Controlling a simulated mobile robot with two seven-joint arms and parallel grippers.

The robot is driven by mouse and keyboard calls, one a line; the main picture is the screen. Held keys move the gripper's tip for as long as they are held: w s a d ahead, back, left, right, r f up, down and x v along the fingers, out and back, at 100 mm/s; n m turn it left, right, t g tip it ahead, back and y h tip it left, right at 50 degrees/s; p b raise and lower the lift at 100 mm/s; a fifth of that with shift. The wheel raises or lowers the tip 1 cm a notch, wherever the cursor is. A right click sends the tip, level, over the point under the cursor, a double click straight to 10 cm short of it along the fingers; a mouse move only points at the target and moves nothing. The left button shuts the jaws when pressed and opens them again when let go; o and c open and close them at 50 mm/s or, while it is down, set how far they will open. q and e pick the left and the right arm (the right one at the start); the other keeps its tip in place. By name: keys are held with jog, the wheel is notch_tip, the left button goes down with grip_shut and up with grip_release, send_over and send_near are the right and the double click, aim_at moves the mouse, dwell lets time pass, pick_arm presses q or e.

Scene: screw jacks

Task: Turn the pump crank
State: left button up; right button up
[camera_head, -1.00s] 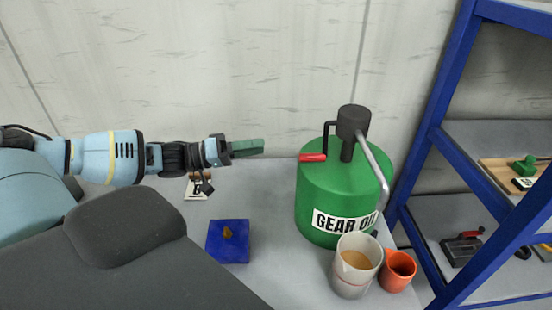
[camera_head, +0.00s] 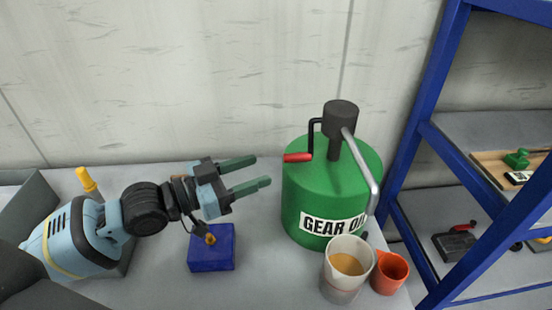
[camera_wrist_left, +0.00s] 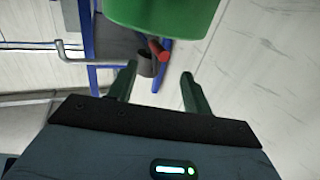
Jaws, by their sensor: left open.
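A green gear oil drum (camera_head: 325,190) stands on the table with a dark pump head (camera_head: 340,112) on top. The pump crank is a black bent rod with a red handle (camera_head: 298,157), pointing left in the head view. A grey spout pipe (camera_head: 362,165) curves down the right side of the drum. My left gripper (camera_head: 262,171) is open and empty, left of the red handle and apart from it. In the left wrist view the red handle (camera_wrist_left: 157,48) shows beyond the open fingers (camera_wrist_left: 155,84), near the green drum (camera_wrist_left: 165,15). My right gripper does not show.
A measuring cup (camera_head: 347,268) with amber liquid stands below the spout, beside an orange cup (camera_head: 389,272). A blue block (camera_head: 212,249) lies under my left gripper. A blue-framed shelf (camera_head: 462,165) stands on the right. A wall is behind the table.

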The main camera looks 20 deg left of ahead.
aim_at(282, 162)
pick_arm(q)
jog(key=p+x, duration=0.1)
jog(key=x, duration=0.5)
jog(key=shift+w, duration=0.1)
jog(key=shift+x, duration=0.85)
jog(key=shift+f, duration=0.1)
grip_shut()
